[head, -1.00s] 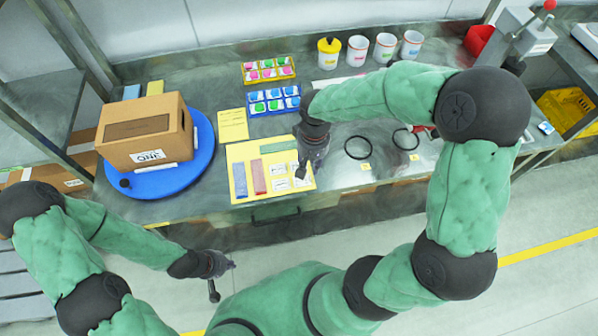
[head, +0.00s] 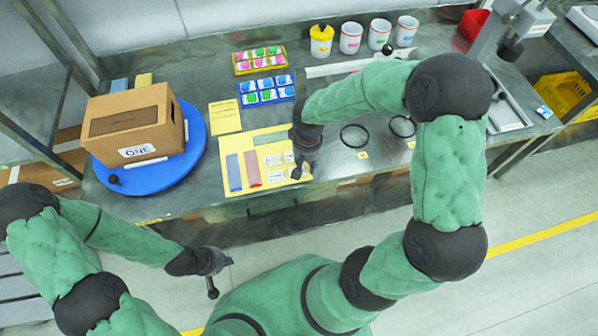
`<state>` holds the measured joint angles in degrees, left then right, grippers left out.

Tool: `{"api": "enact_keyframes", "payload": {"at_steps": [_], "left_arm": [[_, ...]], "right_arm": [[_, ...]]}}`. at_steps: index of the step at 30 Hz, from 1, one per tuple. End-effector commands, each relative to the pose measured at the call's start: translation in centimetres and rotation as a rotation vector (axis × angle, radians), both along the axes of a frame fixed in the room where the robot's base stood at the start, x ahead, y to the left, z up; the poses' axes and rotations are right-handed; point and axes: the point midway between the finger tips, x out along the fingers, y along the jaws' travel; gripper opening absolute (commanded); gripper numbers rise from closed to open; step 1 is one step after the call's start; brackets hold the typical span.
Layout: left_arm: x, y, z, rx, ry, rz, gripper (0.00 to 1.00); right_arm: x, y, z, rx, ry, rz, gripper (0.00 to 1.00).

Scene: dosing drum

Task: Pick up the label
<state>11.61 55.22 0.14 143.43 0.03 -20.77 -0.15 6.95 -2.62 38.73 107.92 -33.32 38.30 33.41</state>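Several small white labels lie on a yellow sheet (head: 232,153) on the bench; one label (head: 274,176) shows clearly at its lower middle. My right gripper (head: 297,173) points down over the right edge of the sheet, close beside the labels, and partly hides the rightmost ones. Its fingers are small and dark, so I cannot tell whether they are open or touch a label. My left gripper (head: 213,288) hangs in front of the bench over the floor, away from everything; its finger state is unclear.
A cardboard box (head: 140,118) stands on a blue turntable (head: 197,150) at the left. A yellow tray (head: 236,67) and a blue tray (head: 243,99) hold small coloured packs behind the sheet. Several cups stand at the back, with black rings (head: 354,146) to the right.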

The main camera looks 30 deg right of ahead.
Motion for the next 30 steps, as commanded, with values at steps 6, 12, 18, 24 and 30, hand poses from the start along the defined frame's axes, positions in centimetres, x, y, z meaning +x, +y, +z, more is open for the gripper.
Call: {"api": "enact_keyframes", "payload": {"at_steps": [6, 12, 18, 24, 30], "left_arm": [[0.00, 0.00, -0.65, 0.000, 0.000, 0.000, 0.00], [0.00, 0.00, -0.57, 0.000, 0.000, 0.000, 0.00], [0.01, 0.00, -0.57, 0.000, 0.000, 0.000, 0.00], [0.01, 0.00, -0.57, 0.000, 0.000, 0.000, 0.00], [0.00, 0.01, -0.52, 0.000, 0.000, 0.000, 0.00]], "right_arm": [[-0.05, -0.01, -1.82, 0.000, 0.001, -0.001, 0.29], [-0.04, 0.00, -1.70, 0.000, 0.000, 0.000, 0.19], [-0.04, 0.00, -1.70, 0.000, 0.000, 0.000, 0.00], [-0.04, 0.01, -1.70, 0.000, 0.000, 0.000, 0.00], [-0.03, 0.01, -1.59, 0.000, 0.000, 0.000, 0.00]]}}
